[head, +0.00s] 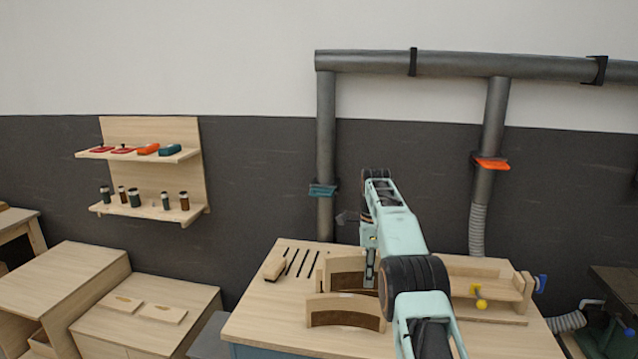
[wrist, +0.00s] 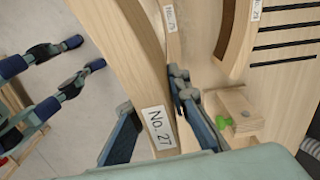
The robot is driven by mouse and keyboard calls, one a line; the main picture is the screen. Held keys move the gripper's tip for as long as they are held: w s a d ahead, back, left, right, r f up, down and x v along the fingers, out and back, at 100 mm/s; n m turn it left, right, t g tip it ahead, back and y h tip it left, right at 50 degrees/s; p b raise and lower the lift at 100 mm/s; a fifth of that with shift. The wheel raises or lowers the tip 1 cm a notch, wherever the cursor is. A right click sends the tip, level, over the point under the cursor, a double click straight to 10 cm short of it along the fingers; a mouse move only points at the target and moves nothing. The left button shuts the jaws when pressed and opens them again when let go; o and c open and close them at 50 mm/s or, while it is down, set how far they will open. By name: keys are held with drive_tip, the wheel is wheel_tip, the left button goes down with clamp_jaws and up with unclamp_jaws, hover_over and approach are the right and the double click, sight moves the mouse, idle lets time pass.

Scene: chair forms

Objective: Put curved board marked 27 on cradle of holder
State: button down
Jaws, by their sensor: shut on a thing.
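The curved board marked 27 (wrist: 135,60) is pale wood with a white "No. 27" label, large in the wrist view. My gripper (wrist: 158,122) has one finger on each side of it and is shut on it. In the head view my gripper (head: 370,277) is low over the bench by two curved boards, a front one (head: 345,304) and a rear one (head: 345,265). I cannot tell there which is held; the labels do not show. A wooden fixture (head: 490,290) with a yellow knob, right of my arm, may be the holder; its cradle is not clear.
Dark slots (head: 300,262) and a small wooden block (head: 274,267) are on the bench's left part. The wrist view shows another curved board (wrist: 232,35) and a block with a green knob (wrist: 236,110). Pipes run up the wall behind.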

drive_tip(key=shift+f+n, duration=0.7)
drive_tip(key=shift+n, duration=0.4)
drive_tip(key=s+f+n+b, duration=0.2)
drive_tip(key=s+f+n, duration=0.2)
drive_tip(key=s+n, duration=0.4)
drive_tip(key=s+f+n+b, duration=0.2)
drive_tip(key=s+n, duration=0.7)
drive_tip(key=s, duration=0.9)
wheel_tip(320, 180, down, 3)
drive_tip(key=shift+s+r, duration=0.2)
drive_tip(key=shift+s, duration=0.2)
